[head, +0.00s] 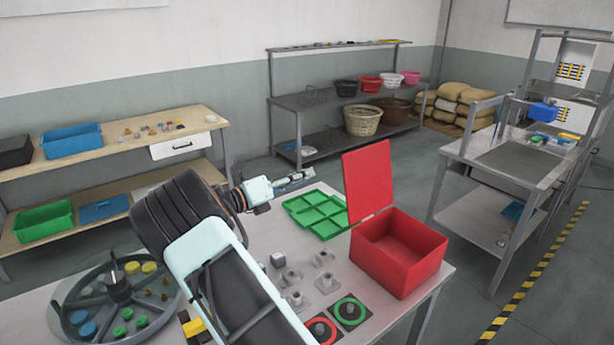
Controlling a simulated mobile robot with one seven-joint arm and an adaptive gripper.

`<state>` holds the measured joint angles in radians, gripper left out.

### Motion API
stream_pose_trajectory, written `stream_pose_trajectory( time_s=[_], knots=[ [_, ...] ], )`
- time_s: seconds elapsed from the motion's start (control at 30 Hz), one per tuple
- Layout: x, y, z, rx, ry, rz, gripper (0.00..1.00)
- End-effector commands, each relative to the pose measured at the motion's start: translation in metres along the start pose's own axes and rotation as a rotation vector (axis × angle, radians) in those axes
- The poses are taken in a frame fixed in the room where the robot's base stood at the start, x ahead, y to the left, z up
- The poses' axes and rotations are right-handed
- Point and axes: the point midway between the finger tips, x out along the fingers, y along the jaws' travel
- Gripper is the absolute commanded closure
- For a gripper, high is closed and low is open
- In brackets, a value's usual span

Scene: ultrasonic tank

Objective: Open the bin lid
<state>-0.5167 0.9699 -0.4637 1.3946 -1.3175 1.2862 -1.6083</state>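The red bin (412,265) stands on the right part of the light table, near its edge. Its red lid (368,180) stands raised, almost upright, along the bin's back-left side. The bin's top is open and its inside shows. My gripper (308,175) is above the far side of the table, to the left of the lid and apart from it in the picture. It is seen from the side and is small, so its finger gap is unclear. I see nothing clearly held in it.
A green divided tray (318,213) lies left of the bin. Several grey metal fittings (297,299) and red and green ringed buttons (349,312) sit in front. A round sorting tray (75,310) is at left. Shelves (335,100) stand behind, beyond open floor.

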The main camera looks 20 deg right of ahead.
Motion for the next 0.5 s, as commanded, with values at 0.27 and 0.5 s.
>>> stream_pose_trajectory(
  time_s=[0.27, 0.5],
  knots=[
    [-0.017, 0.000, 0.000, 0.000, 0.001, 0.000, 0.74],
    [-0.018, 0.000, 0.000, 0.000, 0.001, 0.000, 0.74]
  ],
)
